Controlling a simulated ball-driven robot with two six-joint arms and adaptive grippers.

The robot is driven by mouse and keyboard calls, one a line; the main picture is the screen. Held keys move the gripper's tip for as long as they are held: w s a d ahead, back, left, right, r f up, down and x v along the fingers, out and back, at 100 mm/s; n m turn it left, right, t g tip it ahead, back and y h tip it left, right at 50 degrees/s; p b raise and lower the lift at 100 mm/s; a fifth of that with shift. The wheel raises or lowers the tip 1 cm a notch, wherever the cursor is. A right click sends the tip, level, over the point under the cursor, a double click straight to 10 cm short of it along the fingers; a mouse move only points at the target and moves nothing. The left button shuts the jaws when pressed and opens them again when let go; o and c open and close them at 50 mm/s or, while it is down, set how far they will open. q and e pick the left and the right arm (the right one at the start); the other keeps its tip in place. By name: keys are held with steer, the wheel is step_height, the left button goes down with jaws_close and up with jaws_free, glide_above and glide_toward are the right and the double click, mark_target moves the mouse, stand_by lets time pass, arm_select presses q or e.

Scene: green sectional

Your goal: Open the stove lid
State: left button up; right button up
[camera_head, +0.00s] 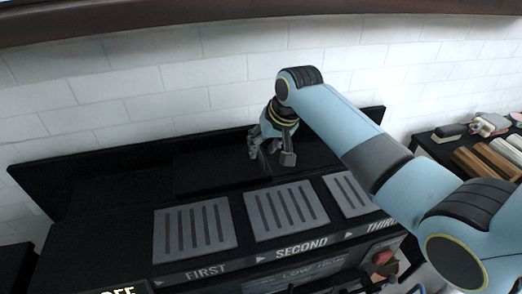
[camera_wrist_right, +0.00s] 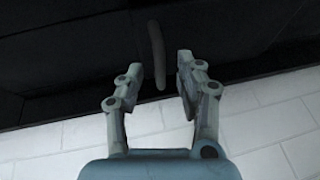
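The black stove (camera_head: 110,240) stands against the wall, with grey slatted grates above the labels FIRST, SECOND and THIRD. A dark, flat panel (camera_head: 205,172) behind the grates looks like the lid; its edges are hard to make out against the black stove. My right gripper (camera_head: 270,157) is over this rear area, fingers pointing down and spread. In the right wrist view, a thin curved grey handle (camera_wrist_right: 157,48) stands between the two open fingers of my right gripper (camera_wrist_right: 160,65), with gaps on both sides. My left gripper is not in view.
A white brick wall (camera_head: 150,85) rises close behind the stove. A dark side table (camera_head: 432,148) at the right holds wooden boards (camera_head: 490,160) and other items. A brown shelf edge (camera_head: 200,15) runs across the top.

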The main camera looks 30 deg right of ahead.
steer(key=shift+x, duration=1.1)
steer(key=shift+c, duration=1.2)
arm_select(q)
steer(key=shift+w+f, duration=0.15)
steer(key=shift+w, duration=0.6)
arm_select(e)
jaws_close()
